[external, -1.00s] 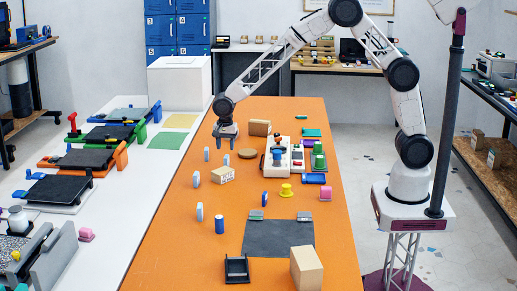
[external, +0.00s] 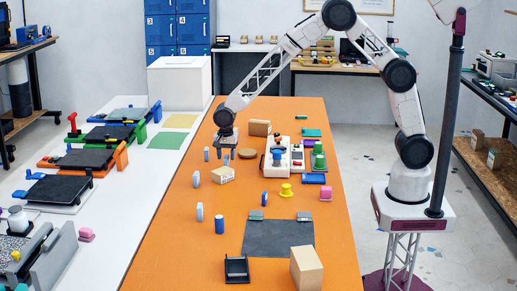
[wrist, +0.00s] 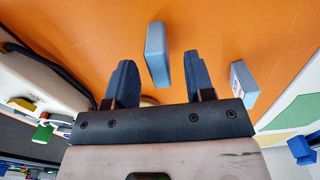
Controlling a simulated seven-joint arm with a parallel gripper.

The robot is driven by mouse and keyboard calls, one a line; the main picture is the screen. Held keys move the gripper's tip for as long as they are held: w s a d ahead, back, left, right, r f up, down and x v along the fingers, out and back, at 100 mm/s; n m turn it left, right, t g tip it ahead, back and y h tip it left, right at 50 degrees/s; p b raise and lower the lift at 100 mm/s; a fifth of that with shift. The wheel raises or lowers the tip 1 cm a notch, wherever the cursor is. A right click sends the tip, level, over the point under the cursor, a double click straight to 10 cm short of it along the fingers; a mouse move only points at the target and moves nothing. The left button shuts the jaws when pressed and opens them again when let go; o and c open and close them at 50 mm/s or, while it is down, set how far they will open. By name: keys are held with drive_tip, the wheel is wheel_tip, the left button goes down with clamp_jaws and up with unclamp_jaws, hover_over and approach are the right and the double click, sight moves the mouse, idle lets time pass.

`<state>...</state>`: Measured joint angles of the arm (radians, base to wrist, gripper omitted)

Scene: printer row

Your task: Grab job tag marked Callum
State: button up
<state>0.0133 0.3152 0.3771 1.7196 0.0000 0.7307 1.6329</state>
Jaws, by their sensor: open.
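My gripper (external: 227,146) is open and low over the far left part of the orange table. In the wrist view its two fingers (wrist: 159,66) are apart, with a small upright blue-grey tag (wrist: 157,54) in line with the gap between them, not gripped. That tag (external: 223,154) shows just below the gripper in the external view. A second tag (wrist: 243,84) with a white marked label stands outside the right finger; it also shows to the gripper's left (external: 206,154). The names on the tags are not readable, so I cannot tell which says Callum.
More small upright tags (external: 196,178) stand nearer on the table. A round brown disc (external: 247,154), a cardboard block (external: 259,128) and a white device (external: 284,158) lie right of the gripper. A labelled box (external: 222,175) is nearer. A white counter with printers (external: 95,158) runs along the left.

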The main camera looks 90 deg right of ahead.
sight(226, 156)
drive_tip(key=shift+f, duration=1.6)
drive_tip(key=shift+c, duration=0.2)
clamp_jaws()
